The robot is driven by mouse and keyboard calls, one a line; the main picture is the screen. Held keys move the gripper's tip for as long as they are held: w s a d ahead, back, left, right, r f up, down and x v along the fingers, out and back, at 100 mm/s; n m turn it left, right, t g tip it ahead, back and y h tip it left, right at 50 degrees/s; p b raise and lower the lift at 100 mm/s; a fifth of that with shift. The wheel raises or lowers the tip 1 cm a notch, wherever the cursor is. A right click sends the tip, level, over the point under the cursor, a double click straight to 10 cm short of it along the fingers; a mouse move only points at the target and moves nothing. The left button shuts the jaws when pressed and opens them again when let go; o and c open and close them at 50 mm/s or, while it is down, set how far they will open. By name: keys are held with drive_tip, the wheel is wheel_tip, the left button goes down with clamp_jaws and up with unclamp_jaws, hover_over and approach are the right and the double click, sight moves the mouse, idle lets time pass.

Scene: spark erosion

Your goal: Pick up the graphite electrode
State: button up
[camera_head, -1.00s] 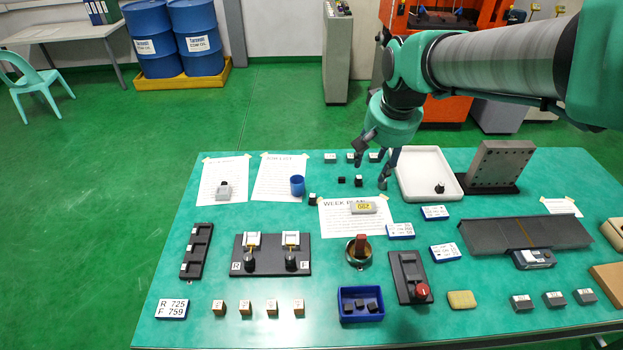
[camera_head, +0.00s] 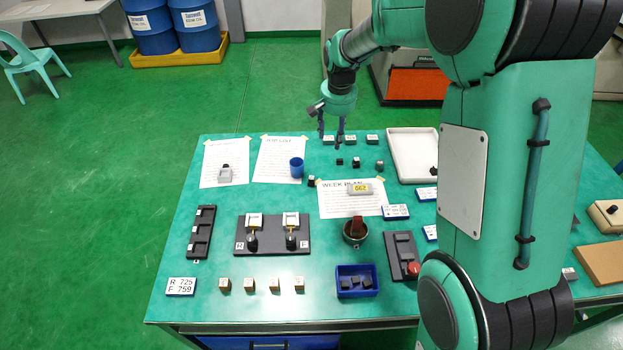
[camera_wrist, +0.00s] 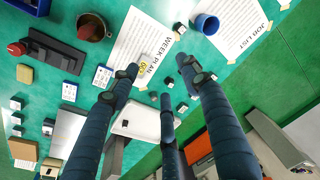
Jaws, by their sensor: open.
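Several small dark blocks are on the green table, and I cannot tell which is the graphite electrode. Near my gripper stand a black block (camera_head: 339,161), a second dark block (camera_head: 356,162) and a greyer block (camera_head: 379,165). Another dark block (camera_head: 311,182) is beside the blue cup, and several lie in the blue tray (camera_head: 342,293). My gripper (camera_head: 330,139) is open and empty, above the table's back part, behind and left of the three blocks. In the wrist view its fingers (camera_wrist: 160,82) are spread, with small blocks (camera_wrist: 168,84) visible below and between them.
White labelled blocks (camera_head: 372,139) stand along the back edge. A blue cup (camera_head: 297,168), the week plan sheet (camera_head: 335,205), a white tray (camera_head: 405,150) and a black two-station fixture (camera_head: 272,240) are nearby. My arm hides much of the table's right side.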

drive_tip(key=w+a+f+g+p, duration=0.1)
drive_tip(key=w+a+f+p, duration=0.2)
drive_tip(key=w+f, duration=0.45)
drive_tip(key=m+p, duration=0.1)
drive_tip(key=p, duration=0.1)
hover_over(312, 177)
wheel_tip(312, 177, down, 10)
drive_tip(key=shift+s+f+g, duration=0.1)
drive_tip(key=shift+s+g, duration=0.2)
drive_tip(key=shift+s, duration=0.05)
drive_tip(key=shift+f, duration=0.1)
wheel_tip(312, 177, down, 8)
drive_tip(key=shift+r+b, duration=0.15)
drive_tip(key=shift+b, duration=0.15)
drive_tip(key=shift+f, duration=0.35)
drive_tip(key=shift+w+a+f, duration=0.1)
drive_tip(key=shift+w+f, duration=0.05)
drive_tip(key=shift+f, duration=1.15)
drive_tip(key=shift+w+f, duration=0.1)
drive_tip(key=shift+f, duration=1.2)
